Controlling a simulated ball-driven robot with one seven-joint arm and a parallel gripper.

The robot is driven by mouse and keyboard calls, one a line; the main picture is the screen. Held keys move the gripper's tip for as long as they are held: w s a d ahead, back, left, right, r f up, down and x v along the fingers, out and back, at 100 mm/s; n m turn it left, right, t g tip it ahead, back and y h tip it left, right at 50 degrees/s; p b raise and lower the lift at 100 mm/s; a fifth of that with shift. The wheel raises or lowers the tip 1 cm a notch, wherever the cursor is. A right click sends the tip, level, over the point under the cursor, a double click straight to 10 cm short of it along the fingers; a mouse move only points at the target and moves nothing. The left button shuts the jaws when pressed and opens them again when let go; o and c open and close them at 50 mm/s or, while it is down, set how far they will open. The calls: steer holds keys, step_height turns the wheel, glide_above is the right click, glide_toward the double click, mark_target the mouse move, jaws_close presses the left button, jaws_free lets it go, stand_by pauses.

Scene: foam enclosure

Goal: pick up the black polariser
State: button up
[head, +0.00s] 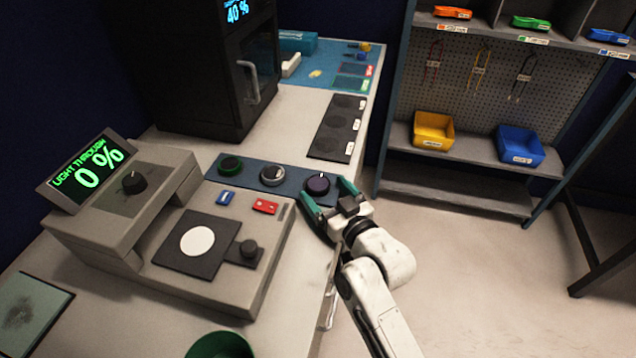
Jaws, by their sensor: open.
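A dark round piece (318,184), black with a purple tint and a small pale mark on top, sits at the right end of the blue strip (295,184); it looks like the black polariser. My gripper (323,188) is open, its two teal fingers reaching in from the lower right on either side of this piece. I cannot tell whether the fingers touch it or how high they are above the strip. A silver-rimmed round piece (272,175) and a green-rimmed one (231,165) sit to its left.
A grey bench device (215,285) with a white disc (197,240) stands in front; its display (88,174) reads 0 %. A black cabinet (200,75) stands behind. Open floor is right.

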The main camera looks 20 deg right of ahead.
steer(key=shift+w+a, duration=0.1)
steer(key=shift+w, duration=0.65)
steer(key=shift+c, duration=0.2)
steer(key=c, duration=1.1)
